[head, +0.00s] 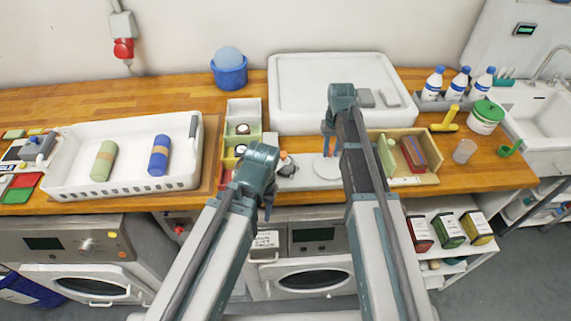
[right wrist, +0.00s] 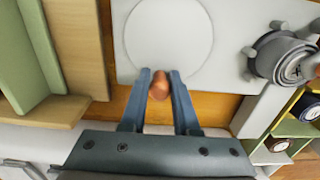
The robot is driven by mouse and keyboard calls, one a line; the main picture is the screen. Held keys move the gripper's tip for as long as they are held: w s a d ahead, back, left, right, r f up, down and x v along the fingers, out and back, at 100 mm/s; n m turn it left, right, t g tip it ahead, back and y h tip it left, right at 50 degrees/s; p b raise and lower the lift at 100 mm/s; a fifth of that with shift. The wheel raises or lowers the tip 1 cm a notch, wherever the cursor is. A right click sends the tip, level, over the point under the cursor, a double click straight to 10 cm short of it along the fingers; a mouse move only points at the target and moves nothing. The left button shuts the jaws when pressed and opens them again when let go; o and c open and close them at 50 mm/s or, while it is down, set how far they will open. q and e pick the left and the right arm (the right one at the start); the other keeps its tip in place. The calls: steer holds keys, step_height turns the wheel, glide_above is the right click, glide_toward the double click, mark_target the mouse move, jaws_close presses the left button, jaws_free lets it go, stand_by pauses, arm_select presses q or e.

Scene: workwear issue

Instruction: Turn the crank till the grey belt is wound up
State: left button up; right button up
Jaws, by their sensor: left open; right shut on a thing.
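A flat pale winder plate with a round white disc (head: 327,168) stands at the front of the worktop; the disc also shows in the right wrist view (right wrist: 168,36). My right gripper (head: 329,143) is shut on the orange-brown crank knob (right wrist: 159,84) at the disc's far edge. The crank arm is not clear to see. A grey coil, seemingly the grey belt (right wrist: 292,66), sits among grey pegs beside the disc; in the head view it is left of the disc (head: 287,169). Any loose belt end is unclear. My left gripper (head: 267,207) is open and empty, in front of the worktop edge.
Left of the winder are yellow-green compartments (head: 243,112) with dark rolls. Right of it stands a wooden box (head: 425,179) with a green and a red item. A white crate (head: 70,190) holds two rolls.

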mark_target(320, 158)
steer(key=shift+w+a, duration=0.1)
steer(key=shift+a, duration=0.9)
steer(key=shift+s+a, duration=0.45)
steer(key=shift+a, duration=0.3)
steer(key=o, duration=0.8)
step_height(320, 158, up, 8)
steer(key=p, duration=0.7)
steer(key=shift+p, duration=0.4)
steer(key=shift+d, duration=0.1)
